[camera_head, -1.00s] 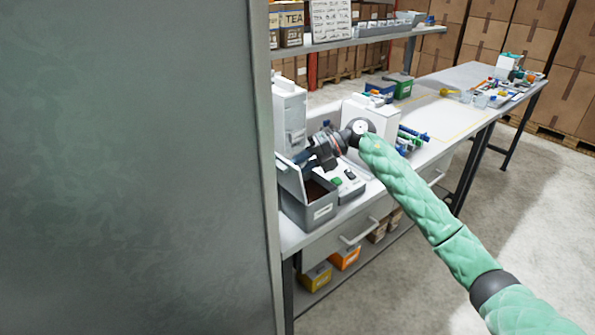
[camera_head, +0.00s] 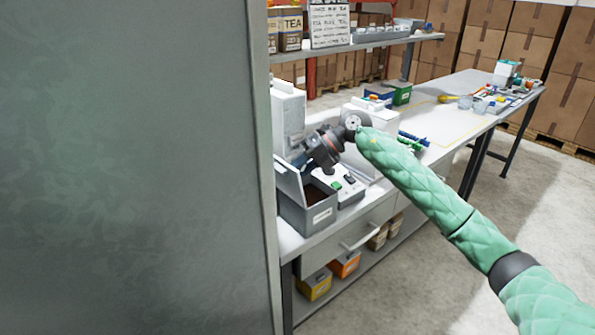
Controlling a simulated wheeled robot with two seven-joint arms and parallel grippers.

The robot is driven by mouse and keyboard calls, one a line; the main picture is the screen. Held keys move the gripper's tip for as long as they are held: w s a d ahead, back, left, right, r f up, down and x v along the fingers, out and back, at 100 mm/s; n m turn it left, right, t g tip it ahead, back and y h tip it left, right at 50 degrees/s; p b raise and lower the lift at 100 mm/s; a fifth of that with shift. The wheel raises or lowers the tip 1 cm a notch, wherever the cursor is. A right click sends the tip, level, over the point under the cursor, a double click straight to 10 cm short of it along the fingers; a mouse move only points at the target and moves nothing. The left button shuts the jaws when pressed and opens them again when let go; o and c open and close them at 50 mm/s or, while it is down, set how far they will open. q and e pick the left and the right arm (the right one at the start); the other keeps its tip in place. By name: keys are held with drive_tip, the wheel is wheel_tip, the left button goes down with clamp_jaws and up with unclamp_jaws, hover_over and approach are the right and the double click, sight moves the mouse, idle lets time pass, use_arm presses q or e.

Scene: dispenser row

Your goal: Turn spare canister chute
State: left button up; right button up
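My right arm comes in from the lower right, and its gripper (camera_head: 316,158) is over the workbench, between a tall white dispenser-like unit (camera_head: 288,115) and a grey open-lidded box (camera_head: 308,212). The fingers are small and dark here, and I cannot tell whether they are open or shut. A white boxy unit (camera_head: 378,130) stands behind my wrist. I cannot make out a canister chute for certain; my wrist hides part of these units. My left gripper is not in view.
A large grey panel (camera_head: 130,170) fills the left of the view. A small device with dark and green buttons (camera_head: 347,188) sits beside the grey box. A shelf (camera_head: 360,42) with tea boxes (camera_head: 290,30) hangs above. Floor at the right is clear.

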drive_tip(key=o, duration=0.7)
drive_tip(key=shift+f, duration=0.1)
drive_tip(key=shift+c, duration=0.2)
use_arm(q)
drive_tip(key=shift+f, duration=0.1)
use_arm(e)
drive_tip(key=shift+d, duration=0.1)
drive_tip(key=shift+w+d+r, duration=0.1)
drive_tip(key=shift+d+r, duration=0.2)
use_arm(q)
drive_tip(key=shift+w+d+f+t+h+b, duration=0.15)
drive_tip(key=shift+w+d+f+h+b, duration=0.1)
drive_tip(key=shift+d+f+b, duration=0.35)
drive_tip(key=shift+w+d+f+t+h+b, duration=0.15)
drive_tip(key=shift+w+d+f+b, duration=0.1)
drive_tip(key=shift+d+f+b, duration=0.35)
use_arm(e)
drive_tip(key=v, duration=0.6)
drive_tip(key=shift+d+r, duration=0.2)
drive_tip(key=shift+d, duration=0.15)
drive_tip(key=shift+w, duration=0.1)
